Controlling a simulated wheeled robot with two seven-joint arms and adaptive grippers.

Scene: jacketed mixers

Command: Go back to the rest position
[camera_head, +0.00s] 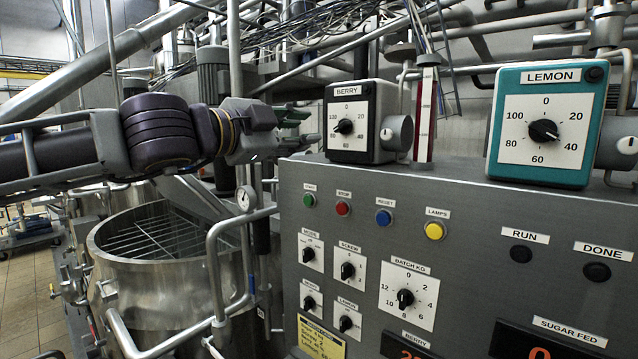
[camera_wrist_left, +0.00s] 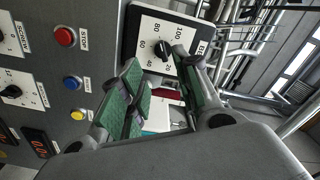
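My left arm comes in from the left in the head view, over the steel mixer vessel (camera_head: 165,240). My left gripper (camera_head: 300,128) is beside the left side of the dark BERRY dial box (camera_head: 362,152). In the left wrist view my left gripper (camera_wrist_left: 158,72) has its two green-padded fingers apart, with nothing held between them. The BERRY dial (camera_wrist_left: 160,40) shows just beyond the fingertips. I cannot tell whether a finger touches the box. My right gripper is in neither view.
A grey control panel (camera_head: 460,225) with buttons and knobs fills the right front. A teal LEMON dial box (camera_head: 547,160) and a red-striped gauge (camera_head: 425,110) stand on top. A bent handrail (camera_head: 213,265) rises before the vessel. Pipes crowd the back.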

